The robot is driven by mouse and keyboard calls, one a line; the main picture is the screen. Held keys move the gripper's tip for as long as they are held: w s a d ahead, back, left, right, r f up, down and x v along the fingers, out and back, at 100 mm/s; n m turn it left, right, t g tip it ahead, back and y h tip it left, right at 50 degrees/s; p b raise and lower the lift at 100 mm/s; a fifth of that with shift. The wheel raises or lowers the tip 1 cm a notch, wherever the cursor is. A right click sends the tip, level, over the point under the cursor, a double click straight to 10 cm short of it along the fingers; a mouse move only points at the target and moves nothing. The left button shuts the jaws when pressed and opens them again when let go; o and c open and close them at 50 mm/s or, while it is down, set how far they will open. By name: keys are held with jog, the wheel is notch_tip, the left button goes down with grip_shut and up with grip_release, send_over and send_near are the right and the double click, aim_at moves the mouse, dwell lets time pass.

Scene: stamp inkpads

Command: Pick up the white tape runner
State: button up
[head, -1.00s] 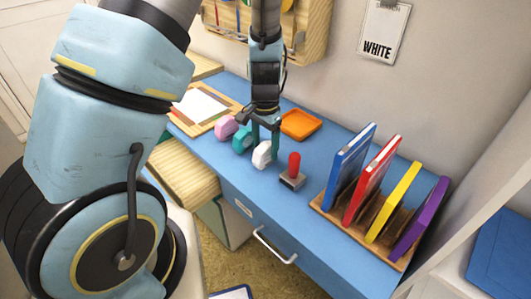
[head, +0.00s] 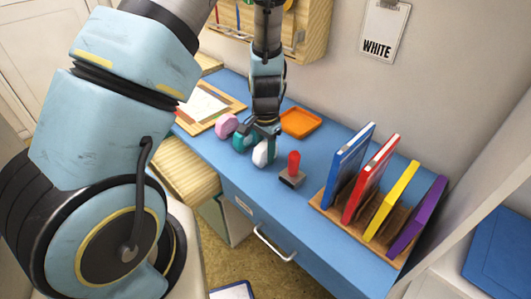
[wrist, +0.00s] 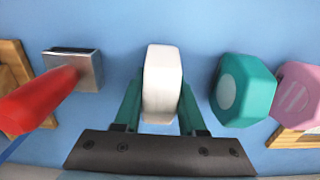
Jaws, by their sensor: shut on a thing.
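The white tape runner (head: 260,155) stands on the blue desk near its front edge, between a teal one and a red-handled stamp. In the wrist view the white tape runner (wrist: 162,84) sits between the two green fingers of my gripper (wrist: 160,105), which touch its sides. My gripper (head: 262,143) points down over it in the head view and is shut on it. The fingers hide part of the runner in the head view. I cannot tell whether it is lifted off the desk.
A teal tape runner (wrist: 243,90) and a pink one (wrist: 298,92) stand close on one side. The red-handled stamp (head: 292,170) is on the other. An orange tray (head: 300,122) lies behind, and a rack of colored binders (head: 318,200) stands to the right.

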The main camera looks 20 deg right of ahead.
aim_at(265, 142)
grip_shut()
jog(key=shift+r, duration=0.1)
notch_tip(265, 142, up, 10)
jog(key=shift+f+b, duration=0.1)
jog(key=shift+b, duration=0.65)
